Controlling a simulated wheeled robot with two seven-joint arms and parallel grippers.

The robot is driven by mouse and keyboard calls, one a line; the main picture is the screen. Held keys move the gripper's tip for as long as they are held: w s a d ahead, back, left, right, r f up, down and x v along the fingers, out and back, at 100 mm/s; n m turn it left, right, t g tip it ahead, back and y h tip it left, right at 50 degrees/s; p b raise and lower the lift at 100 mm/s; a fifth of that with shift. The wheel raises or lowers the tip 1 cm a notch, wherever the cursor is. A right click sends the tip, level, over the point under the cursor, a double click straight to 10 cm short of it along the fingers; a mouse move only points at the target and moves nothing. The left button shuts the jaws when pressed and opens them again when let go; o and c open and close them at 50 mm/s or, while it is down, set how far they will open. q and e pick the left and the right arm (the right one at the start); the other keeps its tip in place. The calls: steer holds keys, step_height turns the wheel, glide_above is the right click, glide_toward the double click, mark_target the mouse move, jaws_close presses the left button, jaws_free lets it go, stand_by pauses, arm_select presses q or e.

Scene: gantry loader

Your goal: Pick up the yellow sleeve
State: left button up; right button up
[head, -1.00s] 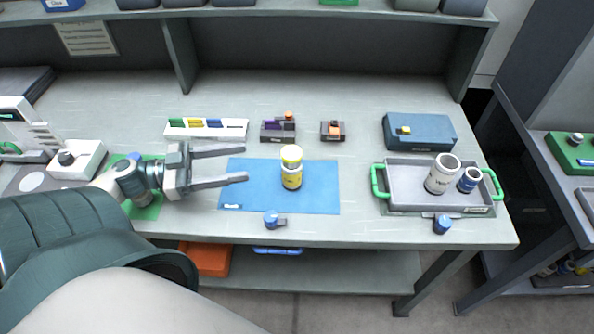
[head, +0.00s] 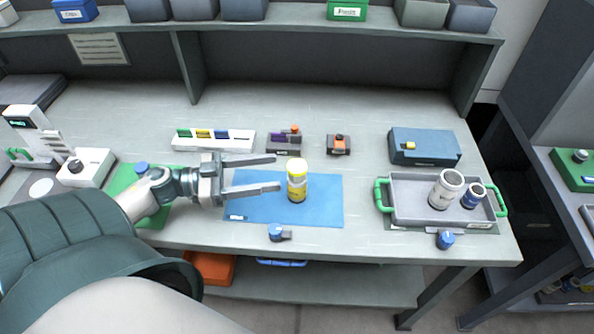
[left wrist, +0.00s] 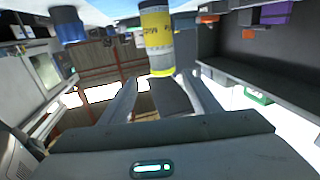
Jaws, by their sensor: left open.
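The yellow sleeve (head: 297,187) stands upright on the blue mat (head: 260,211), with a pale top and a dark-printed yellow body. My left gripper (head: 277,174) comes in from the left with its two fingers apart and nothing between them. Its fingertips are just left of the sleeve. In the left wrist view the sleeve (left wrist: 157,38) shows beyond the open fingers (left wrist: 166,82), roughly in line with the gap. Whether a fingertip touches it I cannot tell. My right gripper is not in view.
Behind the mat are a white rack (head: 214,140) and two small dark holders with orange parts. A blue knob (head: 277,232) sits at the mat's front edge. A grey tray (head: 412,211) with green handles, holding two cylinders, is at right. A blue-grey box (head: 425,149) is behind it.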

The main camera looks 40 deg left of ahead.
mark_target(296, 167)
arm_select(q)
steer(key=p+x, duration=0.2)
steer(key=x, duration=0.4)
steer(key=shift+w+d, duration=0.1)
steer(key=shift+w, duration=0.05)
steer(key=shift+w+f, duration=0.1)
steer(key=shift+w+d+p, duration=0.3)
steer(key=shift+w, duration=0.05)
steer(key=p+x, duration=0.2)
steer(key=x, duration=0.2)
steer(key=shift+w+f, duration=0.1)
steer(key=shift+w, duration=0.1)
